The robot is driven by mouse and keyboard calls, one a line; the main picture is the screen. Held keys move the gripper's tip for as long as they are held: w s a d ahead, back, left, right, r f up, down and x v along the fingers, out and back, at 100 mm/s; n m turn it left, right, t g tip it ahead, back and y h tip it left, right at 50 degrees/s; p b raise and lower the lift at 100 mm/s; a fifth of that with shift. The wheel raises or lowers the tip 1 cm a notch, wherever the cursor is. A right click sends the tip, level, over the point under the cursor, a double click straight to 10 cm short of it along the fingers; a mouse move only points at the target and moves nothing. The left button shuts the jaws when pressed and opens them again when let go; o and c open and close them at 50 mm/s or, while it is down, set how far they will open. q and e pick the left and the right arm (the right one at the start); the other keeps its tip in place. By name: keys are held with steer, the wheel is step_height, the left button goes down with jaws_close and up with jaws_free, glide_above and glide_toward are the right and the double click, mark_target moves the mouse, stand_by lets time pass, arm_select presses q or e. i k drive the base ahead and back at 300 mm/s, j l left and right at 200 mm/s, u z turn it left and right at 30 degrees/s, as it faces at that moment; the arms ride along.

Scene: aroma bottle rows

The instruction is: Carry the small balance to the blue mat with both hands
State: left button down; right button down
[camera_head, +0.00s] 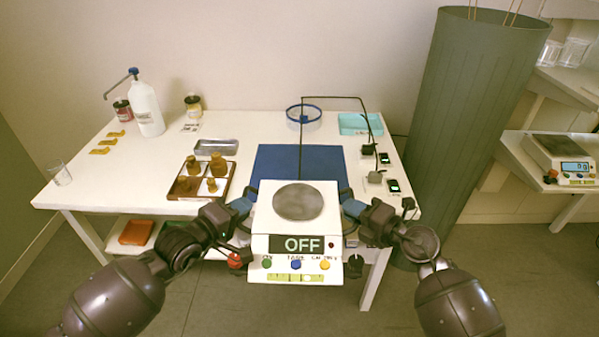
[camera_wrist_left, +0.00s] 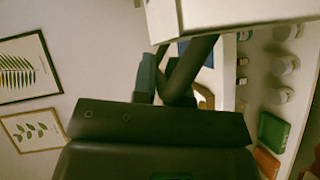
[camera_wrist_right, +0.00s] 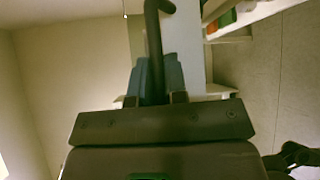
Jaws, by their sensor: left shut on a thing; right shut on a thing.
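The small balance (camera_head: 297,228) is white with a round grey pan, a display reading OFF and coloured buttons. It is held up in front of the table's near edge. The blue mat (camera_head: 292,160) lies on the table behind it, partly hidden by the balance. My left gripper (camera_head: 244,207) is shut on the balance's left side, and my right gripper (camera_head: 350,207) is shut on its right side. The left wrist view shows part of the white balance body (camera_wrist_left: 215,15) above the fingers. In the right wrist view a dark curved bar (camera_wrist_right: 153,45) passes at the fingers.
A wooden tray with amber bottles (camera_head: 203,180) stands left of the mat. A thin black frame (camera_head: 335,98) rises behind it. Small dark devices (camera_head: 392,186) stand at right. A white pump bottle (camera_head: 146,107) is at back left. A tall grey-green bin (camera_head: 470,120) stands right of the table.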

mark_target(301, 170)
steer(key=i, duration=1)
